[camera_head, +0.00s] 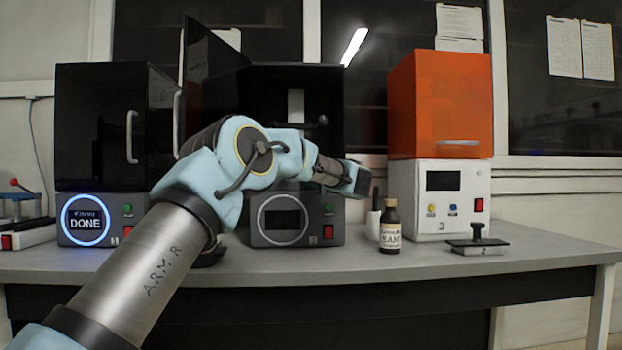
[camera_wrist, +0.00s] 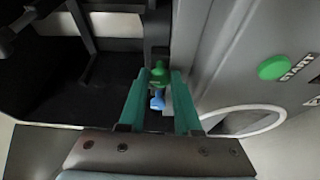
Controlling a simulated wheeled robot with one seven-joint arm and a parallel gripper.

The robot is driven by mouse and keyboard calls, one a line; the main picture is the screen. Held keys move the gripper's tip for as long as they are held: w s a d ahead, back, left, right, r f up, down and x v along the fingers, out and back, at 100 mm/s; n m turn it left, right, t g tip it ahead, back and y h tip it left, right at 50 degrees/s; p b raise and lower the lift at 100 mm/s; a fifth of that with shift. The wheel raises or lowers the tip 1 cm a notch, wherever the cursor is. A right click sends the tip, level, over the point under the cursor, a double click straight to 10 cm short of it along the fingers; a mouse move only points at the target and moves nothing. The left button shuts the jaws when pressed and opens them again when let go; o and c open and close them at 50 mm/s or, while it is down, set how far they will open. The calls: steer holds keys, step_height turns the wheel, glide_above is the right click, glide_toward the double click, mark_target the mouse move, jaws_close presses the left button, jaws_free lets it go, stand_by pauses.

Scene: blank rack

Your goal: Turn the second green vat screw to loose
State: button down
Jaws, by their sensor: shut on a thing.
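A green screw (camera_wrist: 158,69) shows in the wrist view at the edge of the dark machine interior, with a small blue part (camera_wrist: 157,101) just below it. My gripper (camera_wrist: 160,78) has its two green fingers on either side of the screw and is shut on it. Whether the screw is tight or loose cannot be told. In the head view my arm reaches to the middle machine (camera_head: 262,238), whose black door (camera_head: 208,85) stands open. The screw and fingertips are hidden there.
A green START button (camera_wrist: 273,67) is on the machine front, right of my gripper. A dark bottle (camera_head: 390,232) and a stamp (camera_head: 477,240) stand to the right on the bench (camera_head: 400,270). The left machine (camera_head: 100,130) is closed and reads DONE. An orange-topped machine (camera_head: 440,105) stands right.

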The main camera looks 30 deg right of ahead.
steer(key=shift+f, duration=0.1)
stand_by(0.3)
steer(key=c, duration=0.6)
jaws_free()
steer(key=s, duration=1)
steer(key=shift+s+a, duration=0.25)
steer(key=shift+s, duration=0.1)
